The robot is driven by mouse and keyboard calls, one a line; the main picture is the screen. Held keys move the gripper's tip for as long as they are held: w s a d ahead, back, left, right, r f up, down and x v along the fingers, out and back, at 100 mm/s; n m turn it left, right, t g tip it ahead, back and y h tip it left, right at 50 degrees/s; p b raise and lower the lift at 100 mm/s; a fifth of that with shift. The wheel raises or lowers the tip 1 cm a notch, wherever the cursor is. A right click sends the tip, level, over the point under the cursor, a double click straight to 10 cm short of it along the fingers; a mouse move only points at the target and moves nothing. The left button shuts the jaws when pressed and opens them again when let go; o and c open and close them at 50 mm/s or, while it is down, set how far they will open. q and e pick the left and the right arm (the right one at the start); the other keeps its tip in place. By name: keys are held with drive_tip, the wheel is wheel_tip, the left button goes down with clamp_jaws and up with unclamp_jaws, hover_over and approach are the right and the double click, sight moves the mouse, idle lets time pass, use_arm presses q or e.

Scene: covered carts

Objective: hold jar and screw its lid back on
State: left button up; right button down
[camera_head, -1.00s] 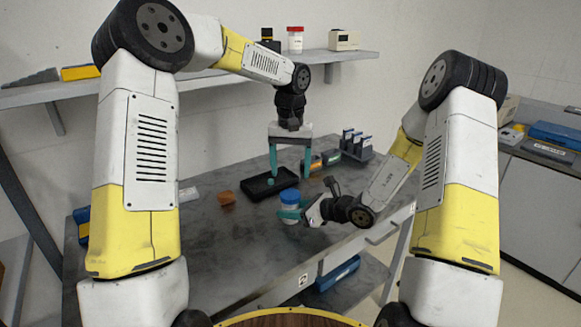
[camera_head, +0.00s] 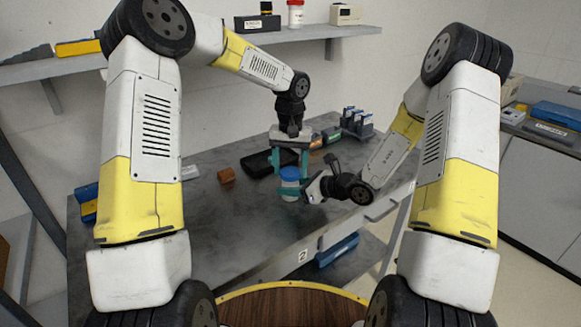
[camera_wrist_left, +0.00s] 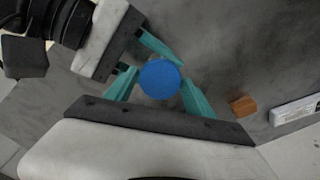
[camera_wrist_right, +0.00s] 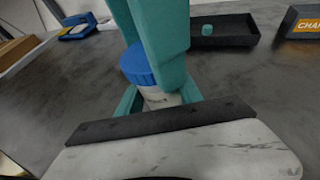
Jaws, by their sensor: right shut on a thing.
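The white jar (camera_head: 289,186) is upright above or on the grey table, with the blue lid (camera_head: 290,173) sitting on its top. I cannot tell how tightly the lid is threaded. My right gripper (camera_head: 291,191) is shut on the jar's body from the right side; its fingers flank the jar in the right wrist view (camera_wrist_right: 160,98). My left gripper (camera_head: 289,172) points down from above, with teal fingers on either side of the lid. In the left wrist view the lid (camera_wrist_left: 160,79) lies between the left fingertips, which look open around it.
An orange block (camera_head: 226,176) lies to the left. A rack with dark bottles (camera_head: 357,122) stands at the back right. The table's front left is clear.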

use_arm(q)
drive_tip(key=c, duration=1.1)
drive_tip(key=m, duration=0.5)
drive_tip(key=o, duration=1.5)
drive_tip(key=shift+r, duration=2.3)
drive_tip(key=shift+c, duration=0.3)
drive_tip(key=shift+s+d+r+n, duration=0.1)
drive_tip(key=shift+r+n, duration=0.35)
drive_tip(key=shift+n, duration=0.45)
drive_tip(key=shift+r+n, duration=1.3)
drive_tip(key=shift+n, duration=0.3)
